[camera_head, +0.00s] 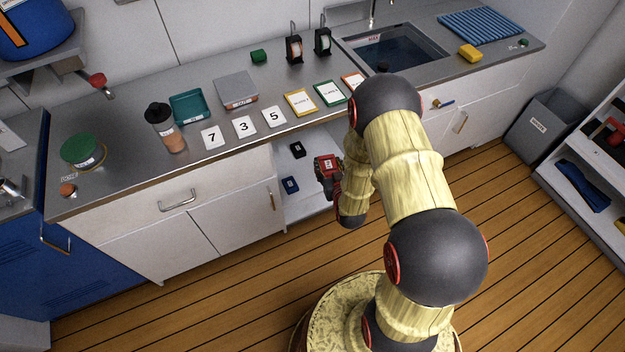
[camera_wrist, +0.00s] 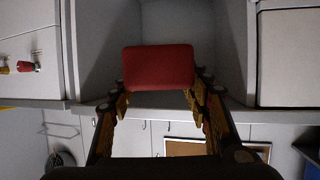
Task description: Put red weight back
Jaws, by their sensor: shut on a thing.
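The red weight (camera_head: 327,164) is held in my gripper (camera_head: 329,178), in front of the open compartment under the counter. In the wrist view the red weight (camera_wrist: 158,66) is a rounded red block between the two fingers of my gripper (camera_wrist: 160,86). My arm hides the compartment's right part in the head view.
Closed cabinet doors (camera_head: 245,219) flank the compartment on the left. The counter (camera_head: 113,174) above carries number cards (camera_head: 245,126), a scale (camera_head: 236,88), a teal tray (camera_head: 189,107) and a shaker bottle (camera_head: 165,128). The sink (camera_head: 400,49) is at the back right.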

